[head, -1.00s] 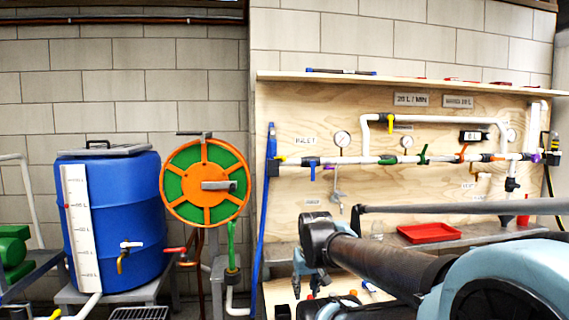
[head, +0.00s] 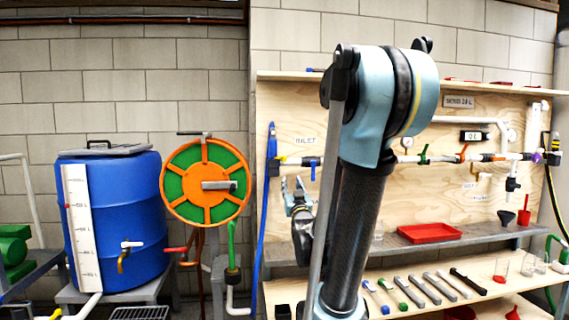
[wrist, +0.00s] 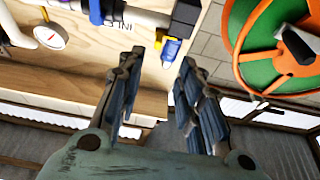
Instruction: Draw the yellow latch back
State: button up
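A small yellow part (head: 281,158), which looks like the latch, sits at the dark left end of the white pipe, near the top of the blue hose (head: 268,190). In the wrist view the yellow part (wrist: 172,48) shows just beyond my fingertips, beside a dark block and above a blue piece. My gripper (wrist: 158,62) is open, with its two fingers apart and nothing between them. In the head view my gripper (head: 293,188) points up, below the pipe's left end. Whether a finger touches the yellow part cannot be told.
A blue-handled valve (head: 312,168) is on the pipe close by. A green and orange hose reel (head: 205,183) and a blue barrel (head: 115,220) stand left. The shelf holds a red tray (head: 430,233); several tools lie below. My arm hides the board's middle.

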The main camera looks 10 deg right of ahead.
jog(key=r, duration=0.1)
send_near(285, 159)
jog(key=x, duration=1)
grip_shut()
